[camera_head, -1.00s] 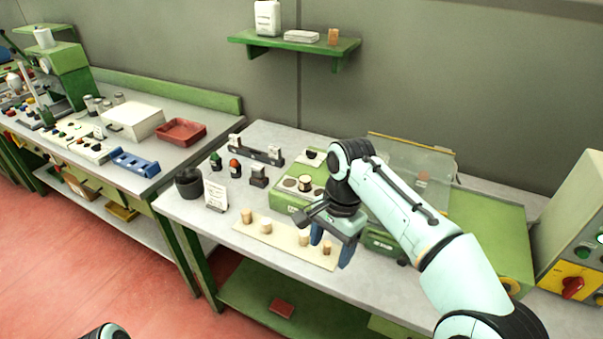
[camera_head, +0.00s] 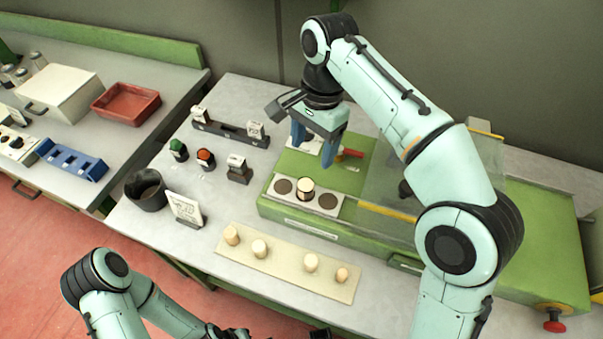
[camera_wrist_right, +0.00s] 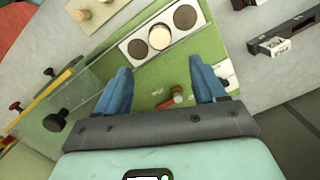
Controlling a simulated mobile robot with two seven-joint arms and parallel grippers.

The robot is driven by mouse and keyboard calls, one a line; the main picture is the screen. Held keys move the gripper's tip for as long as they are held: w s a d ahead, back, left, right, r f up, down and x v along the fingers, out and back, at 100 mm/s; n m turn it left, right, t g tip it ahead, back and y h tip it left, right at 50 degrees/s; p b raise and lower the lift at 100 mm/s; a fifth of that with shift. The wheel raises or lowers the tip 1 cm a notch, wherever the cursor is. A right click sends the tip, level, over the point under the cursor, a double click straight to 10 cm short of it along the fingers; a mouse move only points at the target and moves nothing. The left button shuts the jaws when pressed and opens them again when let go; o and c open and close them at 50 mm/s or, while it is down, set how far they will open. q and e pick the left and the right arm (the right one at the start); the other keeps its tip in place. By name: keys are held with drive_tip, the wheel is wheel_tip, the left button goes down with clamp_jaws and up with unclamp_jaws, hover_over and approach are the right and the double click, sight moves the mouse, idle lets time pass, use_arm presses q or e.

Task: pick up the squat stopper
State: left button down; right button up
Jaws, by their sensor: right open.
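Several pale cork stoppers stand in a row on a beige strip (camera_head: 285,266) at the front of the table. The two on the left are a stopper (camera_head: 231,235) and a stopper (camera_head: 259,248); the two on the right are a stopper (camera_head: 311,262) and a slightly darker stopper (camera_head: 341,274). Which is squat is hard to tell at this size. A wide, pale-topped piece (camera_head: 306,186) sits between two dark round spots on a plate; its top shows in the wrist view (camera_wrist_right: 160,37). My right gripper (camera_head: 314,150) is open and empty above the green base, behind that plate. My left gripper is not clearly seen.
A green base (camera_head: 400,236) with a clear guard stands at right. A red-handled item (camera_head: 350,152) lies below my right gripper. A dark cup (camera_head: 146,190), a card (camera_head: 185,209) and small bottles stand at left. Bare table lies in front of the strip.

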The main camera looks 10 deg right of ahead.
drive_tip(key=b, duration=0.2)
hover_over(306, 184)
drive_tip(key=f, duration=0.4)
drive_tip(key=d+f, duration=0.1)
drive_tip(key=f, duration=0.1)
drive_tip(key=shift+s+f, duration=0.1)
drive_tip(key=shift+f, duration=0.1)
drive_tip(key=shift+a+f, duration=0.15)
drive_tip(key=shift+f, duration=0.35)
drive_tip(key=f, duration=0.1)
drive_tip(key=f+b, duration=0.1)
drive_tip(key=f, duration=0.2)
drive_tip(key=shift+a+f+b, duration=0.3)
drive_tip(key=shift+a+f, duration=0.1)
use_arm(q)
drive_tip(key=f, duration=0.1)
drive_tip(key=s+f, duration=0.1)
drive_tip(key=f, duration=0.2)
drive_tip(key=shift+s, duration=0.35)
use_arm(e)
drive_tip(key=shift+c, duration=0.3)
drive_tip(key=c, duration=1.1)
drive_tip(key=shift+r, duration=0.1)
drive_tip(key=shift+c, duration=0.2)
